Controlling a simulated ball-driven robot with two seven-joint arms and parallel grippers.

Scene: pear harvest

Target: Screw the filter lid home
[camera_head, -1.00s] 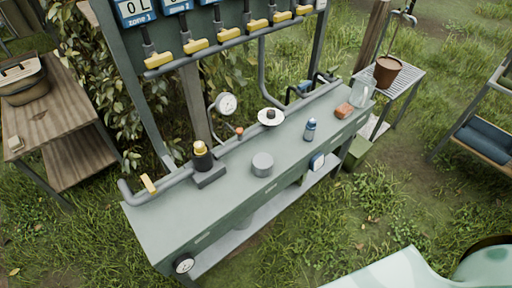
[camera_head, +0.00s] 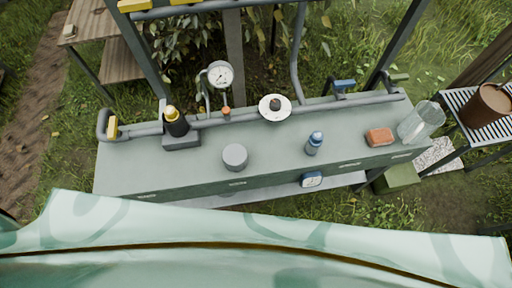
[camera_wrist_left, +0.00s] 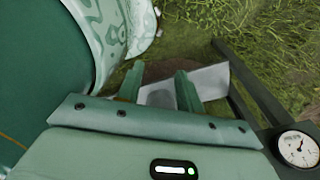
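No part is plainly marked as the filter lid. A grey round cap-like cylinder (camera_head: 235,157) stands on the green bench (camera_head: 205,152). A black cylinder with a yellow top (camera_head: 176,123) stands on a grey block at the left of the bench, by the pipe. A white disc with a dark knob (camera_head: 275,107) sits at the pipe behind the cap. My left gripper (camera_wrist_left: 159,86) shows only in the left wrist view, its two green fingers apart with nothing held between them. A pale surface shows beyond its fingertips. My right gripper is in neither view.
A blue bottle (camera_head: 313,143), a reddish block (camera_head: 380,137) and a clear jar (camera_head: 420,121) stand on the bench's right half. A gauge (camera_head: 220,75) rises behind it. Another gauge (camera_wrist_left: 298,148) shows in the left wrist view. My pale green body fills the head view's bottom.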

